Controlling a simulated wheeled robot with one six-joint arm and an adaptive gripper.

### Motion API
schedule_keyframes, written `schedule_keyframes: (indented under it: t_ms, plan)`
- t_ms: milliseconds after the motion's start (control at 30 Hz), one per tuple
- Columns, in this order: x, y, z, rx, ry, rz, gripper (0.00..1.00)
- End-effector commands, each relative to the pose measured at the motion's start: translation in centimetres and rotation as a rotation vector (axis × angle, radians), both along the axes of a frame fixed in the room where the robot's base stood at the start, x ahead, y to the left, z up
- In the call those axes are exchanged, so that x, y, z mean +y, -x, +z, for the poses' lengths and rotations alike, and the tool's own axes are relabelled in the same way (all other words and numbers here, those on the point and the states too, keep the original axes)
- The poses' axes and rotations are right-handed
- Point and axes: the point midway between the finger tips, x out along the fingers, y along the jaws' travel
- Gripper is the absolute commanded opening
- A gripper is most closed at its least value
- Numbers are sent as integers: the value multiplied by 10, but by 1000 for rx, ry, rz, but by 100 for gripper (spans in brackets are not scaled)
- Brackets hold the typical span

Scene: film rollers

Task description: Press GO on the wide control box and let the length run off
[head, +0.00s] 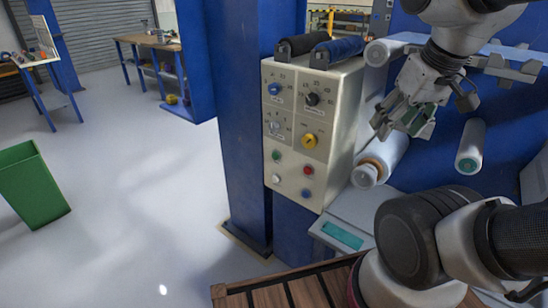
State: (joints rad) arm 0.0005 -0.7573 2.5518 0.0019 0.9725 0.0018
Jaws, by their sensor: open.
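The wide control box (345,100) is cream coloured and stands on a blue column left of the rollers. Its face carries several dark, blue and yellow knobs. Below them are small round buttons: a green button (276,155), a red button (308,169), a white button (276,179) and a blue button (306,194). Their labels are too small to read. My gripper (402,128) is open, right of the box and in front of the film rollers, apart from the buttons. I cannot see anything held in it.
Film rollers (470,146) and a white film roll (383,158) sit right of the box. A scale-like unit with a teal display (342,236) is below it. A slatted wooden surface (270,296) lies in front. A green bin (30,185) stands left; the floor between is clear.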

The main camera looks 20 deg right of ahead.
Motion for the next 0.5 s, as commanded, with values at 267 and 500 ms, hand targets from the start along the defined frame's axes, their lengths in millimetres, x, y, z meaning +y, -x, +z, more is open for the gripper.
schedule_keyframes:
  t_ms: [267, 500]
  plan:
    - [0, 0, 0, 0, 0, 0, 7]
    - [0, 0, 0, 0, 0, 0, 0]
